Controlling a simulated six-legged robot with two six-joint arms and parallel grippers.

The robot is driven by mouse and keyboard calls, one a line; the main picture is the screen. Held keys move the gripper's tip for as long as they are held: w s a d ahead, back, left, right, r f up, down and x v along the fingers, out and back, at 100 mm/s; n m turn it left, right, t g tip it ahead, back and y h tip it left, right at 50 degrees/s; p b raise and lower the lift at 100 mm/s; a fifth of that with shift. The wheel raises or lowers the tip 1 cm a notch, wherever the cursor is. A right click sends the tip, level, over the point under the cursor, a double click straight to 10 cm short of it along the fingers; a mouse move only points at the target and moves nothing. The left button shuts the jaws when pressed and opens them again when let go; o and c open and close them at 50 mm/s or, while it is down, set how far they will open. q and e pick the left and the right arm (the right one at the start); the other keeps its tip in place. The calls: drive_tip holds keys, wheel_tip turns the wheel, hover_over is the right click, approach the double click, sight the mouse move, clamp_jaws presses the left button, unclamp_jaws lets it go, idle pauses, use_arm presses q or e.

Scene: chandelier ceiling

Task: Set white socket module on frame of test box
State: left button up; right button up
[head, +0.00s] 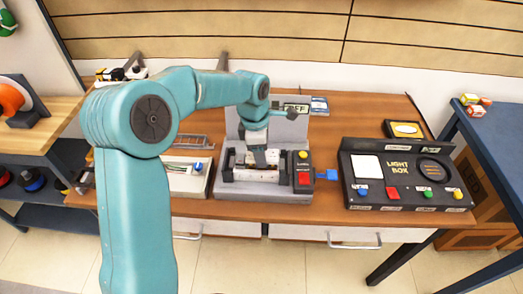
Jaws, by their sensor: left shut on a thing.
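The grey test box (228,190) stands on the wooden table, with an upright back panel and a black side block carrying a yellow and a red button. My left arm reaches over from the left. My left gripper (258,164) points down into the middle of the test box, at its frame. It is shut on the white socket module (243,174), a small pale piece low between the dark sides of the frame. The fingers hide part of it, and I cannot tell whether it is seated on the frame. My right gripper is out of view.
A black light box (405,192) with coloured buttons stands to the right, and a blue connector (327,175) lies between it and the test box. A white box with a blue knob (186,181) is on the left. Drawers run along the table's front.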

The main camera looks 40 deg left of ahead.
use_arm(q)
drive_tip(key=shift+f, duration=0.2)
drive_tip(key=shift+f+b, duration=0.4)
drive_tip(key=shift+f, duration=0.1)
idle(0.5)
drive_tip(key=o, duration=1.1)
drive_tip(key=shift+o, duration=0.2)
drive_tip(key=shift+r+p, duration=2.35)
drive_tip(key=shift+r, duration=0.75)
